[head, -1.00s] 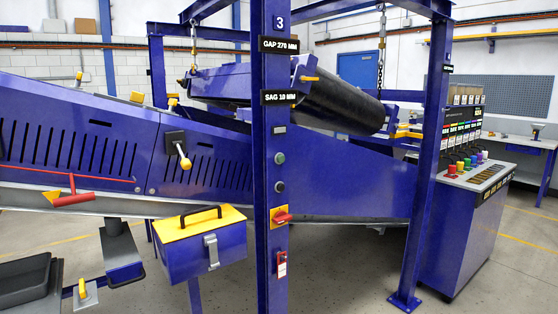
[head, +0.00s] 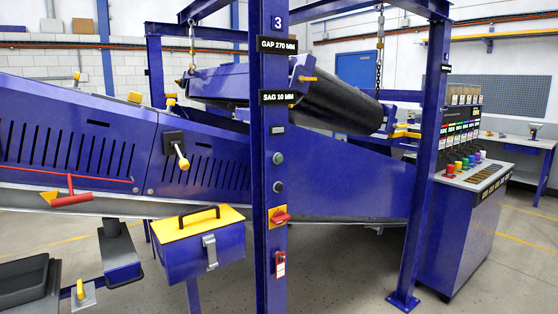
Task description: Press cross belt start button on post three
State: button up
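Post three (head: 271,110) is a blue upright marked "3" in the middle of the head view, with black plates reading "GAP 270 MM" and "SAG 10 MM". On its face are a small label plate (head: 277,130), a green round button (head: 278,158), a dark round button (head: 278,187) below it, a red rotary switch on a yellow plate (head: 279,216), and a red and white lockout tag (head: 280,264). The label text is too small to read, so I cannot tell which button is the cross belt start. My gripper is not in view.
A blue toolbox with yellow lid (head: 198,238) is left of the post. The conveyor frame (head: 80,140) with a yellow-knobbed lever (head: 181,157) runs behind. A black roller (head: 343,95) hangs on chains. A control console (head: 468,220) stands right.

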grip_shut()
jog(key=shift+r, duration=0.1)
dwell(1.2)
